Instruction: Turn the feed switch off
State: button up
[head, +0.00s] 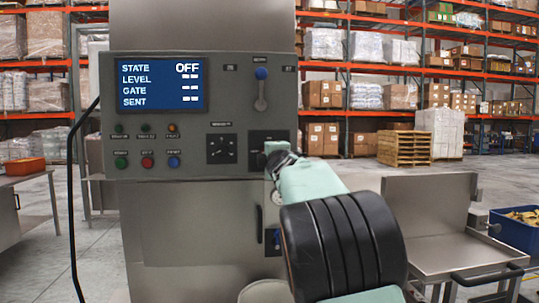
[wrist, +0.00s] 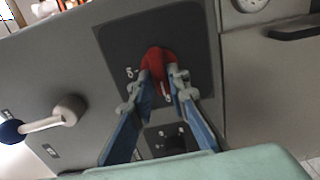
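The grey control panel (head: 200,190) fills the middle of the head view. Its screen (head: 161,85) reads STATE OFF, with dashes for LEVEL, GATE and SENT. In the wrist view a red knob (wrist: 158,60) sits on a dark square plate (wrist: 112,42), which I take for the feed switch; its label is not readable. My gripper (wrist: 164,82) has one blue-grey finger on each side of the knob, with the tips apparently touching it. In the head view the plate (head: 262,134) shows, but my gripper (head: 274,150) and arm cover most of the knob.
A lever with a blue ball (head: 261,74) is above the switch plate. A dial (head: 222,149) is left of it. Coloured buttons (head: 147,162) and lamps are farther left. A steel bench (head: 445,250) and a blue bin (head: 515,235) stand at the right.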

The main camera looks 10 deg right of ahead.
jog(key=o, duration=0.3)
jog(key=s, duration=1.2)
dwell(0.3)
